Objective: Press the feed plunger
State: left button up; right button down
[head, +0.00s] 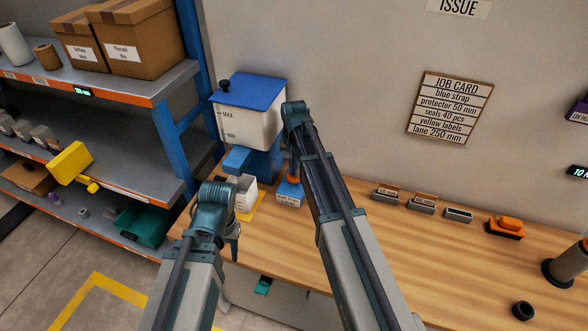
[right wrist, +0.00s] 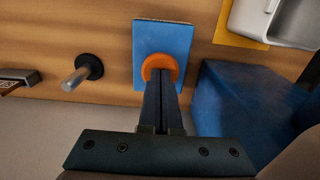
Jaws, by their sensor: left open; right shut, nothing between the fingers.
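The feed plunger is a blue block (head: 289,194) with an orange cap, standing on the bench beside the blue-lidded dispenser (head: 250,105). In the right wrist view the orange cap (right wrist: 159,62) sits on the blue block (right wrist: 176,35). My right gripper (right wrist: 161,80) is shut and empty, its fingertips overlapping the cap. I cannot tell whether they touch it or hover just above. In the head view my right arm partly covers the plunger. My left gripper (head: 233,248) is open and points down near the bench's front edge, in front of the white bin (head: 244,193).
The white bin stands on a yellow mat (right wrist: 229,28) next to the plunger. A metal peg with a black base (right wrist: 89,67) is on the plunger's other side. Small trays (head: 421,204) and an orange item (head: 506,226) lie further right. Shelving (head: 150,95) stands left.

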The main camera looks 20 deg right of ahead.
jog(key=shift+f, duration=0.1)
notch_tip(320, 180, down, 2)
jog(key=b, duration=0.3)
jog(key=shift+s+f, duration=0.1)
jog(key=shift+f, duration=0.15)
jog(key=shift+r, duration=0.2)
jog(key=shift+r+p, duration=0.75)
jog(key=shift+p, duration=0.3)
notch_tip(320, 180, up, 12)
jog(key=p, duration=1.2)
jog(key=shift+r, duration=0.25)
notch_tip(320, 180, up, 2)
jog(key=p, duration=0.3)
jog(key=shift+r, duration=0.2)
